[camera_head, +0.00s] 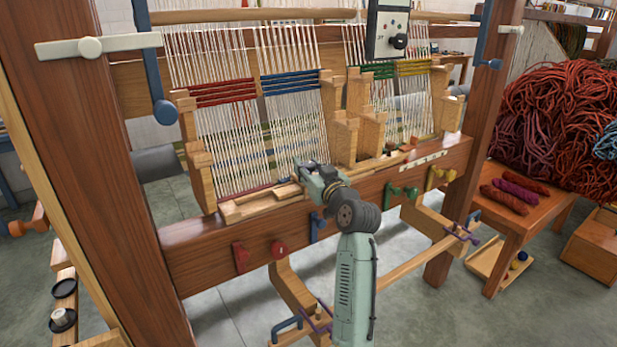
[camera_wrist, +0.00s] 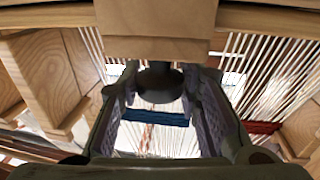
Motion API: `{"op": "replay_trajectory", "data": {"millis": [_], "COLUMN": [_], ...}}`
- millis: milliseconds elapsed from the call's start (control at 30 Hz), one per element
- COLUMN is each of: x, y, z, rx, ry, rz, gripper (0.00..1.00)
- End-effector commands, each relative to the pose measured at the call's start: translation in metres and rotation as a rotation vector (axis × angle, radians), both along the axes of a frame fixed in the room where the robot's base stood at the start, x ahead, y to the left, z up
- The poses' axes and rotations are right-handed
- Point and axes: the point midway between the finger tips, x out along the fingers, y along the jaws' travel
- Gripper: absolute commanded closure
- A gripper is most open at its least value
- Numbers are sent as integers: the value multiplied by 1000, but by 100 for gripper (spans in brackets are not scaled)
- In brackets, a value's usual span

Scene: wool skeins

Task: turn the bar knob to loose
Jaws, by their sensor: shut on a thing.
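My gripper (camera_head: 308,178) is at the front of the loom, low before the left pair of warp panels. In the wrist view its two fingers (camera_wrist: 160,88) stand on either side of a dark round knob (camera_wrist: 160,80) under a wooden block (camera_wrist: 155,25), and they are shut on it. The head view hides this knob behind my gripper. Any marking for loose cannot be read. Another black knob (camera_head: 400,41) sits on a grey panel at the top of the loom, well apart from my gripper. A white bar-shaped handle (camera_head: 90,48) is on the left post.
The front beam (camera_head: 210,250) carries red, blue, green and yellow fittings below my gripper. Wooden blocks (camera_head: 345,135) stand close on the right. Warp threads (camera_head: 235,150) lie just behind. Red wool (camera_head: 555,115) and a small table (camera_head: 540,205) are at the right.

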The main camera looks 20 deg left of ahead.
Motion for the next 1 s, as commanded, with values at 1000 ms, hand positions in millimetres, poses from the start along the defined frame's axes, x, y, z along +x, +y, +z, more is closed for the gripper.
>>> {"op": "replay_trajectory", "data": {"millis": [1000], "x": [0], "y": [0], "z": [2], "rx": [4], "ry": [5], "rz": [830], "gripper": [96]}}
